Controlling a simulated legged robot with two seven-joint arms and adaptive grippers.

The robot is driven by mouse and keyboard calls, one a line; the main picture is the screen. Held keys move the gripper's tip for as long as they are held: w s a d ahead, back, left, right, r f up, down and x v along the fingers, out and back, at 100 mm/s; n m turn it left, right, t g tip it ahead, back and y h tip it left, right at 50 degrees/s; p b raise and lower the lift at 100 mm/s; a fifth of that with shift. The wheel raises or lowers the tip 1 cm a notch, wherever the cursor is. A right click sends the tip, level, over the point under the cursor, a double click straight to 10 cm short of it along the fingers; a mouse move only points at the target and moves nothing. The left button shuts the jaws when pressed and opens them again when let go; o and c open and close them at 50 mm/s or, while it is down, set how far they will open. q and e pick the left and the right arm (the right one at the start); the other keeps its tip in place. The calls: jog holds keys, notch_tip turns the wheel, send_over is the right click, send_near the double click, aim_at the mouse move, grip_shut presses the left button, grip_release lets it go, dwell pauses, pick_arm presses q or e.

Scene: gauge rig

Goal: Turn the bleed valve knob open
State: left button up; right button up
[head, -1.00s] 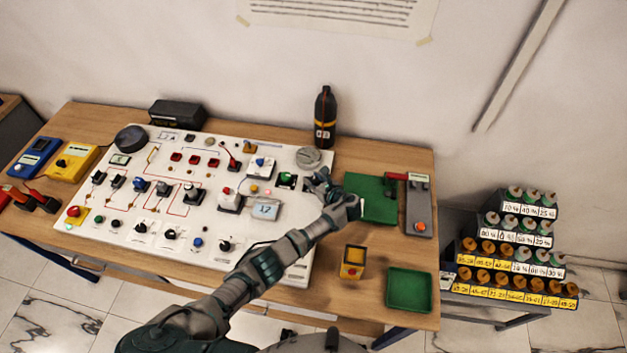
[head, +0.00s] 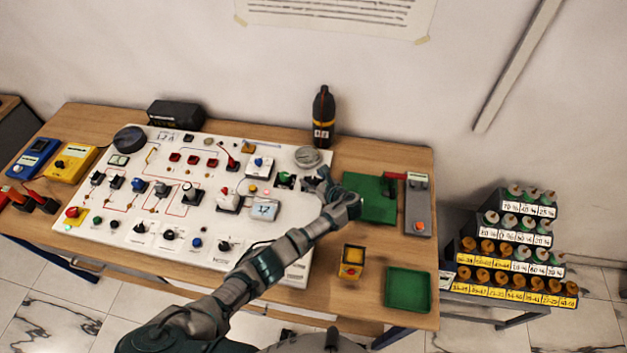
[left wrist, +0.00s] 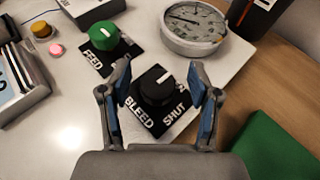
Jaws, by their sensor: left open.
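The bleed valve knob (left wrist: 156,85) is black with a white pointer line. It sits on a black plate (left wrist: 146,118) lettered BLEED and SHUT, and its pointer tilts toward the upper right in the left wrist view. My left gripper (left wrist: 165,75) is open, with one finger on each side of the knob; I cannot tell whether either touches it. In the head view my left gripper (head: 316,182) is over the right end of the white panel (head: 285,225) and hides the knob. The green FEED knob (left wrist: 104,36) is just left of it. My right gripper is not in view.
A round gauge (left wrist: 194,27) stands close behind the knob. A dark bottle (head: 323,118) stands at the back of the table. A green mat (head: 370,205) lies to the right, with a grey red-handled device (head: 418,212) beyond it. A green tray (head: 408,289) is at the front right.

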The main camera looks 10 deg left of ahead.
aim_at(313, 179)
pick_arm(q)
notch_tip(313, 179, up, 9)
jog(key=shift+r, duration=0.1)
dwell(0.6)
